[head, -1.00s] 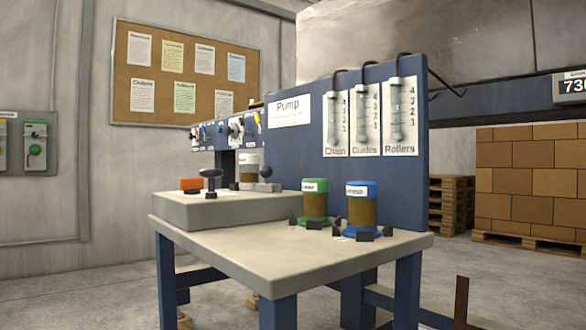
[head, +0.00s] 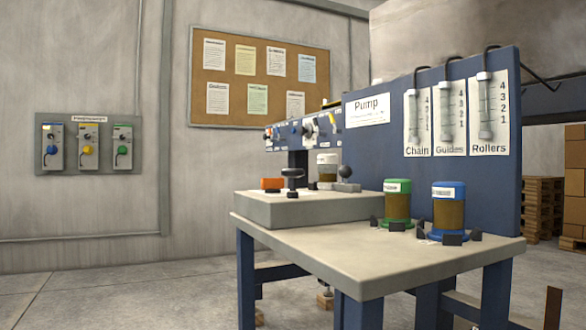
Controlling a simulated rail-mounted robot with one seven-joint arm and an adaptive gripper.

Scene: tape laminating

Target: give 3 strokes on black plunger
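In the head view, a black plunger (head: 292,173) with a broad, dark, round top stands upright on a raised grey block (head: 300,211) at the left of the work table. I cannot tell how far down it is pressed. An orange piece (head: 271,184) sits left of it. My gripper is not in view, and nothing is seen touching the plunger.
The table (head: 400,262) also holds a green-lidded jar (head: 397,205) and a blue-lidded jar (head: 447,209), with small black clamps around them. A blue pump panel (head: 375,150) stands behind. A wall switch box (head: 87,144) is at left. The floor (head: 110,290) at left is clear.

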